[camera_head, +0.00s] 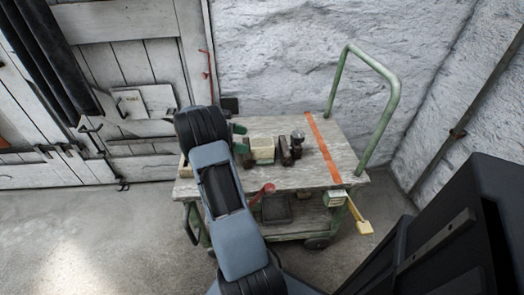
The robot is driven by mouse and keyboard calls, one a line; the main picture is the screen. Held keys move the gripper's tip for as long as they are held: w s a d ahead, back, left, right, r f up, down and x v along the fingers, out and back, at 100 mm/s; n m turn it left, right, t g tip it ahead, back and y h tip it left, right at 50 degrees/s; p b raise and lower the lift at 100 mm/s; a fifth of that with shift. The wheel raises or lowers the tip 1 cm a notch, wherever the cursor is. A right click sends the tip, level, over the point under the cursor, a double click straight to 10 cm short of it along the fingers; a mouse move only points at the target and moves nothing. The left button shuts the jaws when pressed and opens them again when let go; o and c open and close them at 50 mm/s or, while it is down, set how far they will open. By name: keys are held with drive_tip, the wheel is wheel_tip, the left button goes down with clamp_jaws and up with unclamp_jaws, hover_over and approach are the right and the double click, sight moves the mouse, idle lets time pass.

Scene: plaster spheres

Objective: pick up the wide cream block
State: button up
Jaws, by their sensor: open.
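A cream block (262,149) sits on the top of a green-framed cart (310,176), near the middle. It looks pale on its top and more yellow on its front. Small dark items stand close on both sides of it; I cannot tell whether they touch it. My arm reaches up over the left part of the cart, left of the block.
A dark item (285,152) and a small rounded object (297,137) stand right of the block. An orange stripe (322,148) crosses the cart top. A green handle (389,105) rises at the right end. The cart top's right part is clear.

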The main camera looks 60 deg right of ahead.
sight(259, 142)
drive_tip(key=shift+b+x, duration=0.95)
drive_tip(key=shift+x, duration=2.25)
drive_tip(key=shift+w+d, duration=0.1)
drive_tip(key=shift+d, duration=0.05)
drive_tip(key=shift+c, duration=0.5)
drive_tip(key=c, duration=1.3)
drive_tip(key=shift+r, duration=0.1)
drive_tip(key=shift+c, duration=0.8)
drive_tip(key=shift+r, duration=0.15)
